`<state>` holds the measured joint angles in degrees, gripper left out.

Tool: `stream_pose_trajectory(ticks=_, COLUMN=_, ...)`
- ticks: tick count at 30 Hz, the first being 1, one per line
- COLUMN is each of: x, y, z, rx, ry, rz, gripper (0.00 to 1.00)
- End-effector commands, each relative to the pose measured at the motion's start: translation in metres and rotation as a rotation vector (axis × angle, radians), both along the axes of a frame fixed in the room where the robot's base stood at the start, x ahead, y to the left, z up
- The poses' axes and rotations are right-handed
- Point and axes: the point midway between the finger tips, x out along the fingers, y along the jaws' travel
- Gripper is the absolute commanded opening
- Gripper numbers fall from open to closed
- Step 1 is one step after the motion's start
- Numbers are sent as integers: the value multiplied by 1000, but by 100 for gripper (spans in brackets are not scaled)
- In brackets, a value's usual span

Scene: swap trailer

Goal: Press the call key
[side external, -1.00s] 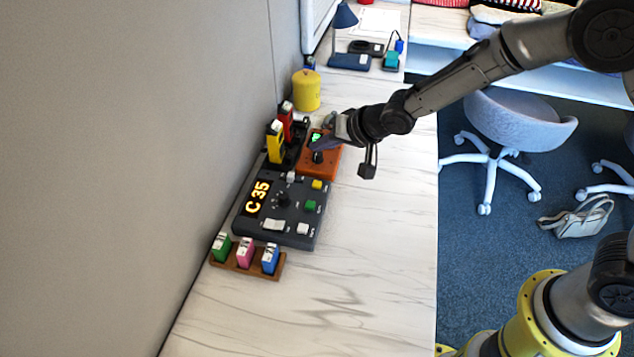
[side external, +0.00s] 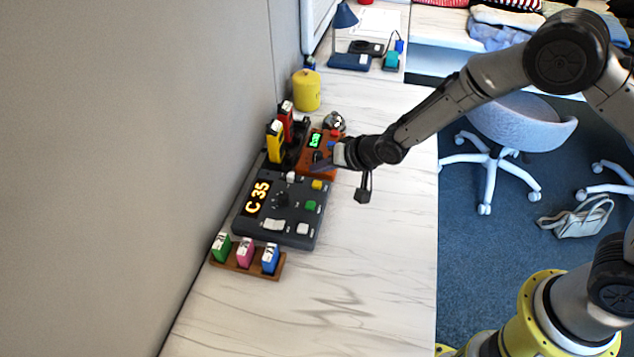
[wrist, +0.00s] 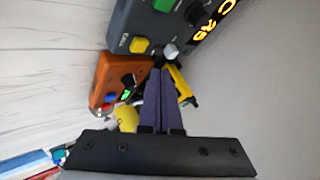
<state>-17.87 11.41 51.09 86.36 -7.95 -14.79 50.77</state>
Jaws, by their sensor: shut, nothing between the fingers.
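A dark grey console (side external: 254,222) lies on the counter with a lit display reading "C 35", a dark knob (side external: 282,199) and several keys. Its keys include a yellow key (side external: 317,184), a green key (side external: 310,205) and white keys. My gripper (side external: 317,166) is shut and empty, over the orange box near the console's far end. In the wrist view its dark fingertips (wrist: 160,72) point toward the yellow key and a white key (wrist: 170,51).
An orange box (side external: 329,173) with a green display adjoins the console. A dark rack with yellow (side external: 275,146) and red handsets stands by the wall. A wooden rack (side external: 251,266) holds green, pink and blue blocks. A silver bell (side external: 334,121) and yellow canister (side external: 306,91) stand beyond. The counter's right side is clear.

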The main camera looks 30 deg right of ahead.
Motion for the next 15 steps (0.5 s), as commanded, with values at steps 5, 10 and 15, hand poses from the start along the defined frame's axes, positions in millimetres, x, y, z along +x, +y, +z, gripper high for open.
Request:
stream_pose_trajectory(ticks=5, x=0, y=0, z=-16, rx=-2, ry=1, rz=1, gripper=0)
stream_pose_trajectory(ticks=10, x=0, y=0, z=-21, rx=-1, ry=0, rz=1, gripper=0)
stream_pose_trajectory(ticks=15, x=0, y=0, z=-22, rx=-1, ry=0, rz=1, gripper=0)
